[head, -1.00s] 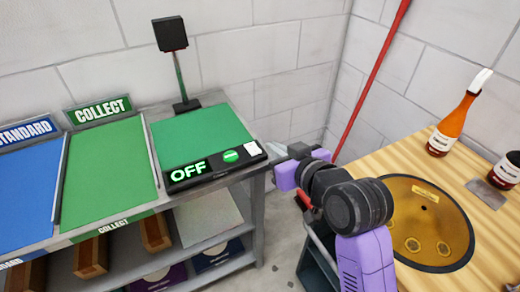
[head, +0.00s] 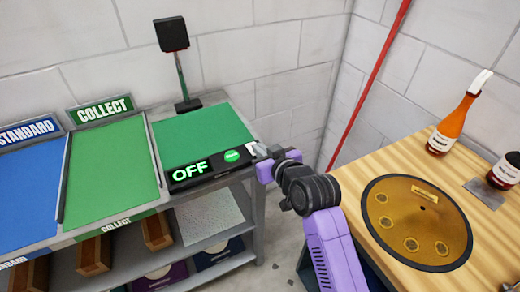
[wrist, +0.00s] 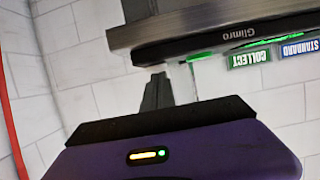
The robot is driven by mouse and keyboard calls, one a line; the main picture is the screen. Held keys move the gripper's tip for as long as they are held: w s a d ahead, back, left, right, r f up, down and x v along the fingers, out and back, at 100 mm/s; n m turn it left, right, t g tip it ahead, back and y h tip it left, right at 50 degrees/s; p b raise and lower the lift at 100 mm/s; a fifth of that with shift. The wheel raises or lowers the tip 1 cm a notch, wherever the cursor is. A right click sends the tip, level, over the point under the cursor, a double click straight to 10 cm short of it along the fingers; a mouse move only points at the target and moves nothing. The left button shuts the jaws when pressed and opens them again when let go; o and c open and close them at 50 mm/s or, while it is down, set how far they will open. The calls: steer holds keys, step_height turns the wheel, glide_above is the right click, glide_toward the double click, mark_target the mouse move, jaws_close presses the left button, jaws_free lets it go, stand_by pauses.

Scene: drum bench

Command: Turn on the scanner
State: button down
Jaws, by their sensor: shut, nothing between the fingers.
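The scanner has a green pad (head: 205,130), a black front bar and a black head (head: 171,34) on a thin post behind it. Its front display (head: 189,170) reads OFF in green letters. A round green button (head: 232,156) sits right of the display. My gripper (head: 258,150) is shut and empty at the bar's right end, just right of the button and partly hiding a white patch there. I cannot tell whether it touches the bar. In the wrist view the dark closed fingers (wrist: 157,92) point toward the bench edge.
Green COLLECT (head: 110,165) and blue STANDARD (head: 30,195) mats lie left of the scanner. A shelf below holds wooden blocks (head: 157,232). A wooden table (head: 365,185) on the right carries a golden disc (head: 415,220) and bottles (head: 452,122). A red pole (head: 370,80) stands in the corner.

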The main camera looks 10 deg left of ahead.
steer(key=shift+s+d+f+b, duration=0.1)
steer(key=shift+f+b, duration=0.25)
steer(key=shift+f, duration=0.25)
steer(key=shift+r, duration=0.3)
steer(key=shift+r+p, duration=0.75)
steer(key=shift+p, duration=0.1)
